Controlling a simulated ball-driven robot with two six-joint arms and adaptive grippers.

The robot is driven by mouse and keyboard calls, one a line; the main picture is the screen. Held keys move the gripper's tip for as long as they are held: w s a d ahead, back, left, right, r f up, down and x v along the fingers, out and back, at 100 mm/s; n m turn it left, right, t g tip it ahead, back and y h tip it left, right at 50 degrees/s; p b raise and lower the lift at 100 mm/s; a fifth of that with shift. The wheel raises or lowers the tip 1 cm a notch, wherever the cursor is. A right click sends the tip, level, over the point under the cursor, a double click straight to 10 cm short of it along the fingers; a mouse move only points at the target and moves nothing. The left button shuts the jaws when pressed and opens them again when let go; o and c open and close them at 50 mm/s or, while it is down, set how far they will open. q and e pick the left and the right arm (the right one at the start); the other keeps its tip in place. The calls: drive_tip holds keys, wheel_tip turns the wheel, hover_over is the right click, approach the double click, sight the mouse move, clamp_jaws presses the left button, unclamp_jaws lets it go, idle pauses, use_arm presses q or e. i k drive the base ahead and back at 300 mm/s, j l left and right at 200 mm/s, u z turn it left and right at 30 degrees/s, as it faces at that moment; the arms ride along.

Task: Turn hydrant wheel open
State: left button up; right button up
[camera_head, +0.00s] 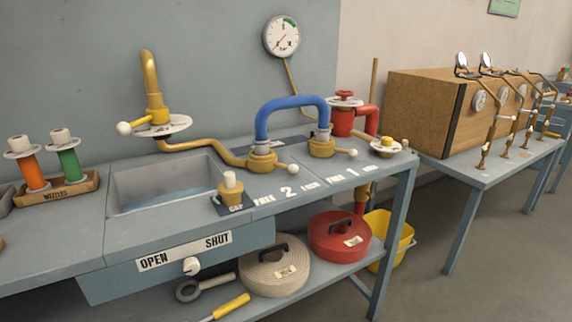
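The red hydrant (342,122) stands at the back right of the grey bench, with a red outlet pipe bending down on its right. Its red handwheel (345,94) sits on top, above a pale round plate. I cannot tell from this view how far the wheel is turned. Neither of my grippers is in view, and nothing touches the wheel.
A blue hose (291,103) arches close to the hydrant's left between brass couplings. A brass tap (153,90) rises behind the sink (120,190). A gauge (281,36) hangs above.

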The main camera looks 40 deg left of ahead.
sight(344, 94)
drive_tip(key=i+l, duration=0.3)
drive_tip(key=i, duration=0.15)
drive_tip(key=i+l+u, duration=0.2)
drive_tip(key=u, duration=0.2)
drive_tip(key=i+l+u, duration=0.2)
drive_tip(key=u, duration=0.2)
drive_tip(key=i+l+u, duration=0.15)
drive_tip(key=l+u, duration=0.3)
drive_tip(key=j, duration=0.15)
